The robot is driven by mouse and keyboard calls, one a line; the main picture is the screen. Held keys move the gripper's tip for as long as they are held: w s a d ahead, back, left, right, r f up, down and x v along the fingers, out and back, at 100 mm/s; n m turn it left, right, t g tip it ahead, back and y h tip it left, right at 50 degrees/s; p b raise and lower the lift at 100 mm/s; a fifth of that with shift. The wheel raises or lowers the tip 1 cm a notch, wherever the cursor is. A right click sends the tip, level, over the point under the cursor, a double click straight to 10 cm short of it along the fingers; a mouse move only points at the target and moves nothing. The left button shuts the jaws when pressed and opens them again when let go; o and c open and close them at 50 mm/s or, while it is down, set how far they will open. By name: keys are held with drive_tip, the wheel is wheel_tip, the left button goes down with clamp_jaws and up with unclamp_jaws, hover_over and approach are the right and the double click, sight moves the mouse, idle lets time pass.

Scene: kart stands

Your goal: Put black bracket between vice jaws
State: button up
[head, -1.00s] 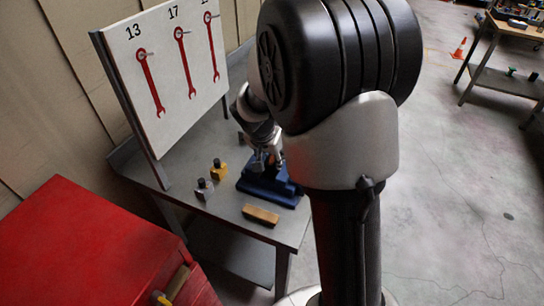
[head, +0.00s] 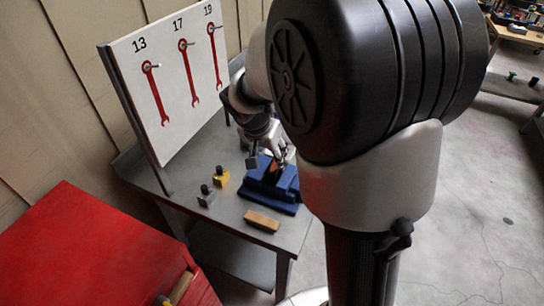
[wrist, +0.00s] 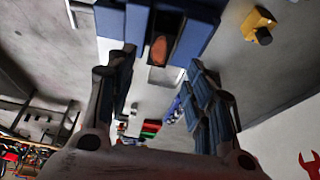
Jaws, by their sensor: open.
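The blue vice (head: 268,193) stands on the grey workbench; its blue body also shows at the top of the wrist view (wrist: 187,28). A brown-orange piece (wrist: 159,50) sits between its blue sides. My gripper (head: 268,160) is at the vice, partly hidden behind my arm in the head view. In the wrist view my gripper (wrist: 160,68) is open, fingers apart on either side of the brown-orange piece. I see nothing between the fingers that is clearly held. I cannot make out the black bracket in either view.
A grey block with a black top (head: 206,198) and a yellow one (head: 221,177) stand left of the vice. A wooden block (head: 262,221) lies at the bench's front. A wrench board (head: 180,75) rises behind. A red cabinet (head: 90,250) is at lower left.

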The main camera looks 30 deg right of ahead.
drive_tip(key=s+a+r+n+t+y, duration=0.1)
drive_tip(key=s+a+r+n, duration=0.4)
drive_tip(key=s+r, duration=0.6)
drive_tip(key=s+a+n+y, duration=0.2)
drive_tip(key=s+a+n, duration=0.3)
drive_tip(key=s, duration=0.8)
drive_tip(key=shift+a+t+y+p, duration=0.3)
drive_tip(key=shift+a+t+p, duration=0.1)
drive_tip(key=shift+a, duration=0.55)
